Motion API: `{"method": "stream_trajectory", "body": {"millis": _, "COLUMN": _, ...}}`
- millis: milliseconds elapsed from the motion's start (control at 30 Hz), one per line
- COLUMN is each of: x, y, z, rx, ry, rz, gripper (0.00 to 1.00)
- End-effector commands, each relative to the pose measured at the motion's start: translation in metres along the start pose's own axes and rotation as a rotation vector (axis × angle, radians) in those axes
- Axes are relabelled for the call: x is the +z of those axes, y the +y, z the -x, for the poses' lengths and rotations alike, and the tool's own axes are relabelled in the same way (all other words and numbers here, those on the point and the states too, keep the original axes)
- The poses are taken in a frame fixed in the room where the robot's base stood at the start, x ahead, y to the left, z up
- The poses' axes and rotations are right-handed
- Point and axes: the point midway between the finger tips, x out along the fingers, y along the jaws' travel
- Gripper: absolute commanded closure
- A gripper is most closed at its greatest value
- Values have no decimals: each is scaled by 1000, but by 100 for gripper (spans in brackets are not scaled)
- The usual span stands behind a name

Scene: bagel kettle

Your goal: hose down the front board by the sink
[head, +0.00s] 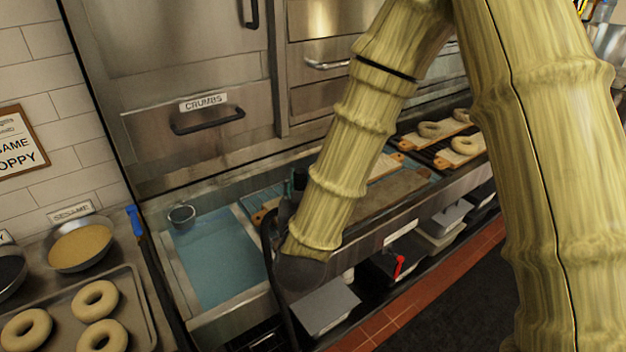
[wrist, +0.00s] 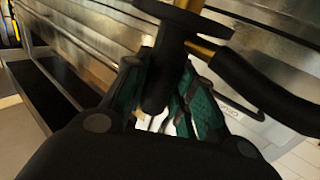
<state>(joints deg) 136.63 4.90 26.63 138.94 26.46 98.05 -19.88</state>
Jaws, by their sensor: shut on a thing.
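My gripper (wrist: 160,100) has green-padded fingers closed around the black stem of a hose sprayer (wrist: 185,18), which has a brass-coloured part, in the wrist view. In the head view my gripper (head: 291,186) is partly hidden by my arm, above the counter just right of the sink. A black hose (head: 268,242) bends down beside it. The sink (head: 215,262) holds blue water. A long grey-brown board (head: 398,190) lies along the front of the counter, right of my arm. A paler board (head: 385,164) lies behind it. No spray is clearly visible.
Boards with bagels (head: 467,145) lie on a dark rack at right. A small metal cup (head: 182,215) stands at the sink's back left. A bagel tray (head: 135,282) and a sesame bowl (head: 80,245) are at left. Bins (head: 325,305) stand below the counter.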

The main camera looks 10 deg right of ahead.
Motion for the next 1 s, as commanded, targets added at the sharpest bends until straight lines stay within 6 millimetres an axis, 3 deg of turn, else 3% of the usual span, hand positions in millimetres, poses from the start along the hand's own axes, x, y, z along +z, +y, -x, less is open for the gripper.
{"method": "stream_trajectory", "body": {"millis": 1000, "x": 0, "y": -103, "z": 68, "rx": -3, "ry": 1, "rz": 0, "gripper": 100}}
